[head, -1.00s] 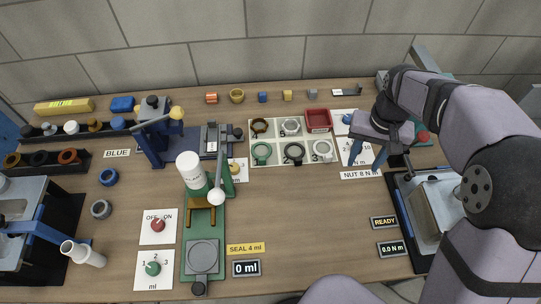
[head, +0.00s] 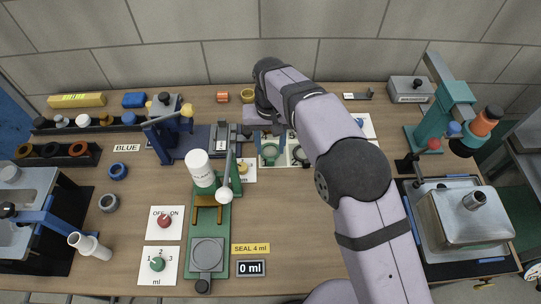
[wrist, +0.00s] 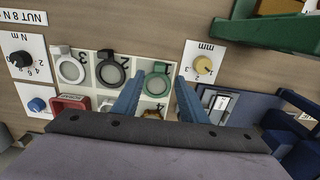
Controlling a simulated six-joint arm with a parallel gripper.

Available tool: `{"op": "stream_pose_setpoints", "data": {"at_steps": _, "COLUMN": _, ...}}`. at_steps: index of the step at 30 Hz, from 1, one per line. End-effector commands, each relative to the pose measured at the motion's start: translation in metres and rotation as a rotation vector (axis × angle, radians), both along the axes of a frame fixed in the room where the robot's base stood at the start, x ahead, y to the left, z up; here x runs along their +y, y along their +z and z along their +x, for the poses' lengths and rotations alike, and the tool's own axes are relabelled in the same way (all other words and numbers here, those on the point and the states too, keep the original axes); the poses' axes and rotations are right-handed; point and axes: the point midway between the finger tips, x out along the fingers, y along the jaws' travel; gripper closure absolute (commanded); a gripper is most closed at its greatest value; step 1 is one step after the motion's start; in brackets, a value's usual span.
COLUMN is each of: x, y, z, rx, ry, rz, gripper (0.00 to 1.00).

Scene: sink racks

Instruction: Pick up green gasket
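The green gasket (head: 270,153) is a ring with a small tab, lying on the white gridded board (wrist: 100,58). In the wrist view, the green gasket (wrist: 156,84) shows between my two blue fingertips. My gripper (wrist: 159,80) is open and empty, with one finger on each side of the ring in that view. In the head view, my gripper (head: 268,138) is just behind the gasket, over the board. How high the fingertips are above the board is hard to tell. My arm hides the right part of the board in the head view.
A black ring (wrist: 112,74) and a light grey ring (wrist: 71,69) lie beside the gasket. A yellow knob (wrist: 203,64) on a white card and a blue fixture (wrist: 225,104) are to the right.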

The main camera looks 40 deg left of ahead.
Motion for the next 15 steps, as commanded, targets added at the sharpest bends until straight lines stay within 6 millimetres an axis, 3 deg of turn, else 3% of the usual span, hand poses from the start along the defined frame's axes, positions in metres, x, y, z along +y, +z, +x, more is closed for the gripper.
{"op": "stream_pose_setpoints", "data": {"at_steps": 9, "x": -0.001, "y": -0.012, "z": 0.0, "rx": 0.001, "ry": 0.0, "rz": -0.001, "gripper": 0.61}}
{"op": "stream_pose_setpoints", "data": {"at_steps": 15, "x": -0.001, "y": -0.033, "z": 0.001, "rx": 0.001, "ry": -0.001, "rz": -0.003, "gripper": 0.61}}
